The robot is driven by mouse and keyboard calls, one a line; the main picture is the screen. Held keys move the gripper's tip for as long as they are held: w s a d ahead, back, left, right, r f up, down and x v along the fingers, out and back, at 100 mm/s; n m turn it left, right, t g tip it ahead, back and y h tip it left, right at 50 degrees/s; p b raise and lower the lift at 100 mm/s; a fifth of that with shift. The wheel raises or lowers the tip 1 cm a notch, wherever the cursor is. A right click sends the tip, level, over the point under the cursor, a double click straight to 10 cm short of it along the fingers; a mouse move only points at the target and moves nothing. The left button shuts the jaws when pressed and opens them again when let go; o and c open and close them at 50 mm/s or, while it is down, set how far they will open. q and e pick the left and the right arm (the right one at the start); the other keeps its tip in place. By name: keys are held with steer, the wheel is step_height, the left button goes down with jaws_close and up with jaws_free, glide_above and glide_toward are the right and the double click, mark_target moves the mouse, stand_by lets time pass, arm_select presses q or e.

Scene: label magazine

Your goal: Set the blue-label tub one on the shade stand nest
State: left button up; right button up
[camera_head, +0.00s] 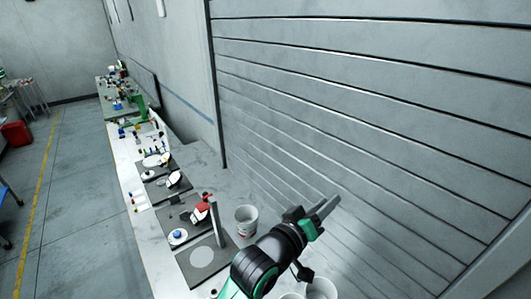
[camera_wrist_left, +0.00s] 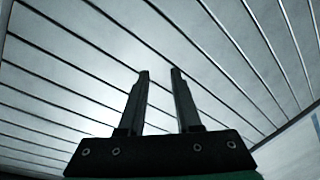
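My left gripper (camera_head: 328,207) is raised in front of the slatted wall, to the right of the bench. In the left wrist view its two fingers (camera_wrist_left: 160,73) are apart with nothing between them. A white tub (camera_head: 246,221) stands behind the bench items, left of my arm; its label is too small to read. More white tubs (camera_head: 321,289) show at the bottom edge, partly cut off. I cannot tell which tub has a blue label. A dark plate with a pale round spot (camera_head: 202,257) and an upright grey post (camera_head: 217,226) may be the stand. My right gripper is out of view.
A dark mat holds a white disc with a blue item (camera_head: 177,235) and a red-and-white device (camera_head: 201,210). Farther along the bench are more mats, small bottles and a green device (camera_head: 140,107). The slatted wall (camera_head: 370,110) borders the right side.

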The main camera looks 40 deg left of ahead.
arm_select(q)
steer(key=s+r+m+t, duration=0.2)
steer(key=s+r+t, duration=0.15)
steer(key=r, duration=0.65)
steer(key=s+r+m+t, duration=0.2)
steer(key=s+r, duration=0.2)
steer(key=r, duration=0.6)
steer(key=s+r+m+t+h, duration=0.1)
steer(key=s+r+m+t, duration=0.4)
steer(key=s+r, duration=0.7)
steer(key=shift+s+r, duration=0.3)
steer(key=shift+s, duration=0.45)
steer(key=shift+d, duration=0.1)
step_height(320, 180, down, 32)
steer(key=b, duration=3.1)
steer(key=shift+r+b, duration=0.15)
steer(key=shift+b, duration=0.15)
steer(key=shift+o, duration=1.3)
steer(key=shift+w, duration=0.1)
